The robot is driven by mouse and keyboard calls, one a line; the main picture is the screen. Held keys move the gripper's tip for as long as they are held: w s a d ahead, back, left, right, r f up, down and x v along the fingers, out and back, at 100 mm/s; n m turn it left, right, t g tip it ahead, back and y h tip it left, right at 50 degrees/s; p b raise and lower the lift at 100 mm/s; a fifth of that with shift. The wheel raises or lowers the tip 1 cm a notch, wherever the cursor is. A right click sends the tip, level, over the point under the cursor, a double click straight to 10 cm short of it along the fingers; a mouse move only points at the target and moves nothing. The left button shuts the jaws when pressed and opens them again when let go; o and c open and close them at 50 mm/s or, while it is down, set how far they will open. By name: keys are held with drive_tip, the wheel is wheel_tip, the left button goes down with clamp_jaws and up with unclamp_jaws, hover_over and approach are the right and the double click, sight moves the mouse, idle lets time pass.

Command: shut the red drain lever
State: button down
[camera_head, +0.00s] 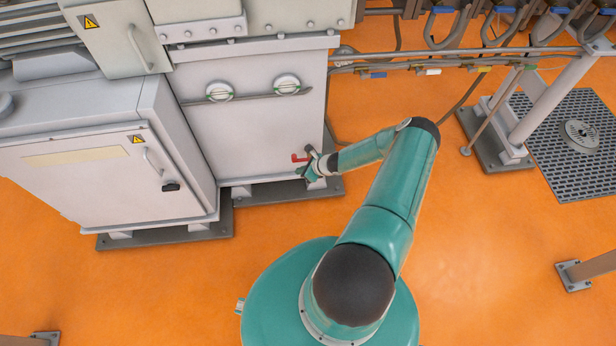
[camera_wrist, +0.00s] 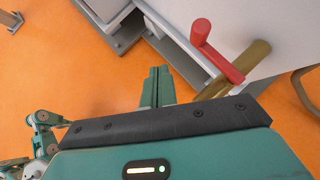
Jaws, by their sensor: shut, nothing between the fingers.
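The red drain lever (camera_wrist: 217,52) shows large in the wrist view, to the upper right of my gripper (camera_wrist: 157,84). It has a round red knob end and a straight bar slanting down to the right. It sits at a brass-coloured pipe (camera_wrist: 245,62) beside the pale cabinet wall. In the head view the lever (camera_head: 299,158) is a small red piece low on the grey cabinet, close by my gripper (camera_head: 304,171). My green fingers are together and empty, to the left of the lever in the wrist view and apart from it there. In the head view I cannot tell whether they touch.
The grey cabinet (camera_head: 250,140) stands on a dark plinth (camera_head: 287,191). A lower white cabinet (camera_head: 90,178) stands to its left. Cables and a slanted post (camera_head: 545,99) are at the right, near a floor grate (camera_head: 585,165). Orange floor is open around my base.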

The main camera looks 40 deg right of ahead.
drive_tip(key=s+a+r, duration=0.1)
drive_tip(key=s+r, duration=0.5)
drive_tip(key=shift+a+r, duration=0.25)
drive_tip(key=shift+a, duration=0.05)
drive_tip(key=w+a+r+n+g, duration=0.15)
drive_tip(key=a+r+n, duration=0.25)
drive_tip(key=r+n, duration=0.55)
drive_tip(key=w+a+r+n+g+h, duration=0.15)
drive_tip(key=a+r+n, duration=0.3)
drive_tip(key=r, duration=0.95)
drive_tip(key=w+a+r+n+g+y, duration=0.15)
drive_tip(key=a+r+n, duration=0.4)
drive_tip(key=r, duration=0.65)
drive_tip(key=s+a+r+n+h, duration=0.2)
drive_tip(key=s+a+r+n, duration=0.15)
drive_tip(key=r, duration=0.35)
drive_tip(key=s+a+r+n+h, duration=0.1)
drive_tip(key=s+a+r+n, duration=0.2)
drive_tip(key=s+a+r, duration=0.35)
drive_tip(key=s+a+r+n+t, duration=0.2)
drive_tip(key=s+r+n, duration=0.3)
drive_tip(key=s+r, duration=0.4)
drive_tip(key=shift+s+a+h, duration=0.3)
drive_tip(key=shift+s+a, duration=0.1)
